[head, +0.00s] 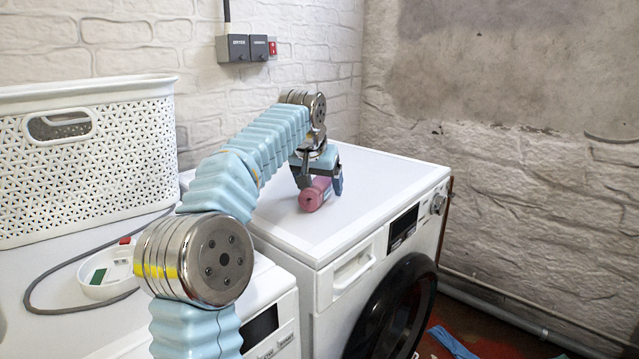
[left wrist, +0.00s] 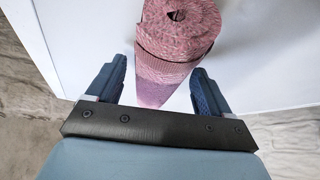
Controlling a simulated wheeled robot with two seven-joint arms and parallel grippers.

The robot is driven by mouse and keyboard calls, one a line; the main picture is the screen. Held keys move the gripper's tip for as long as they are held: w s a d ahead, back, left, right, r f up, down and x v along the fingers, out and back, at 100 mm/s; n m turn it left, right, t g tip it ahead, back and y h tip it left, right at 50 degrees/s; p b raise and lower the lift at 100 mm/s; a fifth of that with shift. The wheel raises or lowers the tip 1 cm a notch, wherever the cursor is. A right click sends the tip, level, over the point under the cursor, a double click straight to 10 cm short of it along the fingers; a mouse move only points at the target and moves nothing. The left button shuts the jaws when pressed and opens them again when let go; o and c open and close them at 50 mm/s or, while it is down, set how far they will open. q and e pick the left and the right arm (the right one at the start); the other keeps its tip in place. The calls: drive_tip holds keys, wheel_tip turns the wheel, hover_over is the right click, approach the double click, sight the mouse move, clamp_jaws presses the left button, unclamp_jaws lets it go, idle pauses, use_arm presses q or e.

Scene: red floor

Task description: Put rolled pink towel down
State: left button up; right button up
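The rolled pink towel (head: 314,194) lies on the white top of the right washing machine (head: 350,180), near the middle, with its round end facing the front. My left gripper (head: 320,186) is directly above it, with one finger on each side of the roll. In the left wrist view the towel (left wrist: 178,40) passes between the fingers of my left gripper (left wrist: 160,72). The fingers are apart, with a narrow white gap at the left side of the towel; the right finger is very close to it. My right gripper is not in view.
A white perforated basket (head: 95,190) stands at the left on another white surface. A small white dish (head: 105,285) and a grey cable (head: 60,308) lie in front of it. A brick wall (head: 130,40) with switch boxes (head: 240,48) is behind. The right machine's top is otherwise clear.

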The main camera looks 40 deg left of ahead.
use_arm(q)
drive_tip(key=shift+r, duration=0.2)
drive_tip(key=p+v, duration=0.1)
drive_tip(key=v, duration=1)
drive_tip(key=shift+s+d+r+p, duration=0.1)
drive_tip(key=shift+s+r+p, duration=0.15)
drive_tip(key=shift+r+p, duration=0.05)
drive_tip(key=shift+f, duration=0.1)
